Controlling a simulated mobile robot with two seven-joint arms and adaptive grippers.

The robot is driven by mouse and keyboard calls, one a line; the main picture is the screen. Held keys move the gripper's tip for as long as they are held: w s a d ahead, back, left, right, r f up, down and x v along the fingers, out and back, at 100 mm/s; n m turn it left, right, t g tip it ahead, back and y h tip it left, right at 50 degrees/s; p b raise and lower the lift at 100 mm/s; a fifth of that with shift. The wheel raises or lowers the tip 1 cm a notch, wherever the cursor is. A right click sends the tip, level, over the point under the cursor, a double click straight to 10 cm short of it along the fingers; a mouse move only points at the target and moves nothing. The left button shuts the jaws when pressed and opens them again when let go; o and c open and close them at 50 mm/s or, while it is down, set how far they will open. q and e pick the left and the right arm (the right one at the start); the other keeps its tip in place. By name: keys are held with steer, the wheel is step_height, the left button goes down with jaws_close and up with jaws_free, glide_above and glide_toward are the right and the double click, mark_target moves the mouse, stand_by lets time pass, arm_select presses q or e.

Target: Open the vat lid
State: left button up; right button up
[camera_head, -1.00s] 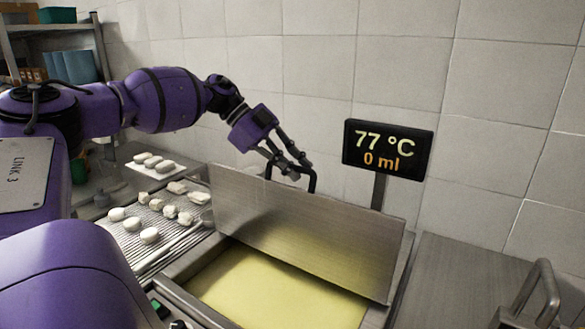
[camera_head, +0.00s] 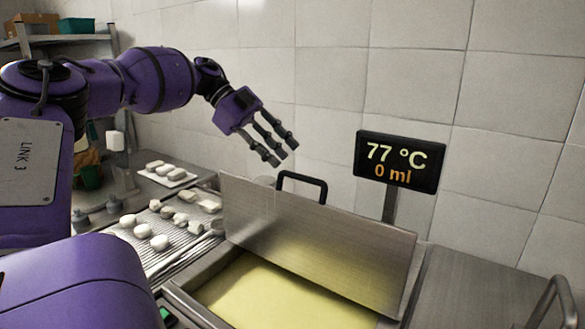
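The vat lid (camera_head: 315,245) is a brushed metal plate. It stands tilted up at the back of the vat (camera_head: 200,285), and yellow oil-like liquid (camera_head: 290,296) shows below it. The lid's black loop handle (camera_head: 303,178) sticks up from its far side. My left gripper (camera_head: 283,147) is above and slightly left of the handle, with its dark fingers spread and nothing between them. It looks apart from the handle. My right gripper is not in view.
A display (camera_head: 400,161) reading 77 °C and 0 ml stands behind the vat on the right. Left of the vat, a wire rack (camera_head: 190,246) holds several pale pieces. A metal counter (camera_head: 475,290) with a curved handle (camera_head: 553,300) lies to the right. A tiled wall is close behind.

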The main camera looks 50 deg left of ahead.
arm_select(q)
steer(key=shift+v, duration=1.5)
